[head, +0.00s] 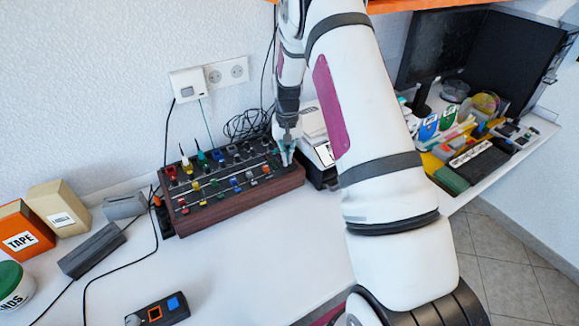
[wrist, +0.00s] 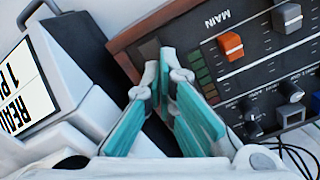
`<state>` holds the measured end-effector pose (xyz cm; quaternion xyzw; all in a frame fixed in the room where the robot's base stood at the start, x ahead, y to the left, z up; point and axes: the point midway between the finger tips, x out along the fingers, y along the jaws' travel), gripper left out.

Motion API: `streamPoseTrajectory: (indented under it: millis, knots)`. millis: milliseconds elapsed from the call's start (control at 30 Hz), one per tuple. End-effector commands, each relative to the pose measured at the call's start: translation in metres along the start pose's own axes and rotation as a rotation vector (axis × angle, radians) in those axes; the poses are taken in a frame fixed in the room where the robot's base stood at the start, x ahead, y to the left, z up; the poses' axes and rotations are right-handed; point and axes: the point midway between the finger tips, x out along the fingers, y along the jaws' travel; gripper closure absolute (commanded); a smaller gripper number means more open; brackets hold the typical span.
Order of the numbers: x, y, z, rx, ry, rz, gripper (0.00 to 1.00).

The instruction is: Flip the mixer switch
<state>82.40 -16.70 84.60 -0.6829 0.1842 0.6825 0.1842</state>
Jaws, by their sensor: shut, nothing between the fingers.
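The mixer (head: 232,211) is a dark console with wooden sides, several coloured fader caps and rows of knobs, standing on the white table. My gripper (head: 287,160) is over the mixer's right end. In the wrist view my gripper (wrist: 161,65) is shut and empty, its tips close to the dark square; contact cannot be told.
A white device with a label (wrist: 30,85) stands right beside the mixer's end. Cables (head: 245,124) lie behind the mixer. A tape box (head: 22,232) and a grey block (head: 92,250) are at left.

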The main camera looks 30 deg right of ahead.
Motion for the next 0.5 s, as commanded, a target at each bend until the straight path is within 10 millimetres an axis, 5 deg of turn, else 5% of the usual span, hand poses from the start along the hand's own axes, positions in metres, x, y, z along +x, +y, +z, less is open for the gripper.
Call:
streamPoseTrajectory:
  millis: [500]
  knots:
    - [0.0074, 0.0001, 0.0002, 0.000, -0.001, 0.000, 1.00]
